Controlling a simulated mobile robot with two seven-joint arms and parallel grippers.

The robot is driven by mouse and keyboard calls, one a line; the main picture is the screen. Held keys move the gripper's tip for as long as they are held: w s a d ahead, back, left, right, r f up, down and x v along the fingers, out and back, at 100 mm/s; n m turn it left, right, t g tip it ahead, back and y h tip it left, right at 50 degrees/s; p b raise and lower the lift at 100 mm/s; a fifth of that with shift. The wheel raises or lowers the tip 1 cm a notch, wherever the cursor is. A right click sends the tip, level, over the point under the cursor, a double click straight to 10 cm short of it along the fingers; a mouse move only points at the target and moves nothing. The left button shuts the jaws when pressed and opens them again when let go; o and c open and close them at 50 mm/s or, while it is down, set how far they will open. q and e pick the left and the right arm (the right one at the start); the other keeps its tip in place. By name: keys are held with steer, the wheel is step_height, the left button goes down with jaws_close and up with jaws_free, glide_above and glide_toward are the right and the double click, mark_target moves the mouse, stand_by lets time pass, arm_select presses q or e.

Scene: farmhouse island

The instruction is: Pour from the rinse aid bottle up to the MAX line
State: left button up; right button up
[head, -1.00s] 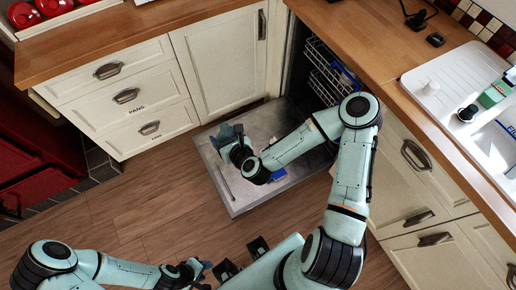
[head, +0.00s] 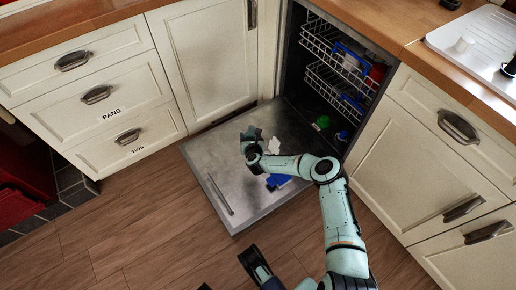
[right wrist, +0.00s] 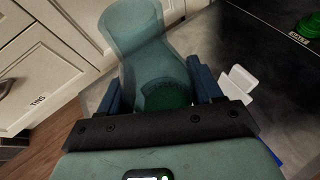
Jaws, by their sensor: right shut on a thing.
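My right gripper (head: 250,142) is above the open dishwasher door (head: 213,157). In the right wrist view the gripper (right wrist: 152,92) is shut on the rinse aid bottle (right wrist: 133,35), a see-through teal bottle with dark green liquid showing near the fingers. I cannot tell how far the bottle is tilted. A small white part (head: 274,145), perhaps the dispenser lid, stands on the door just right of the gripper; it also shows in the right wrist view (right wrist: 238,84). The MAX line cannot be made out.
A blue item (head: 278,181) lies on the door near my right arm. Racks (head: 335,75) and a green cap (head: 322,122) are inside the dishwasher. A small white cap (head: 463,45) stands on the drainer (head: 490,50). Closed drawers flank the door; the floor in front is clear.

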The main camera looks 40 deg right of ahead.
arm_select(q)
steer(key=shift+n+g, duration=0.3)
steer(key=shift+n, duration=0.3)
steer(key=f+b, duration=0.1)
steer(key=s+f+b, duration=0.1)
steer(key=f, duration=0.1)
steer(key=f+b, duration=0.1)
steer(key=shift+s+a+f, duration=0.15)
steer(key=shift+s+a, duration=0.05)
steer(key=shift+a, duration=0.2)
arm_select(e)
steer(key=d+f+m+g+h, duration=0.1)
steer(key=d+f+m+h, duration=0.1)
steer(key=d+f, duration=0.3)
step_height(320, 180, down, 3)
steer(key=shift+s+d+f, duration=0.15)
steer(key=shift+s+d, duration=0.15)
steer(key=shift+s, duration=0.1)
steer(key=shift+a+f, duration=0.1)
steer(key=shift+f, duration=0.05)
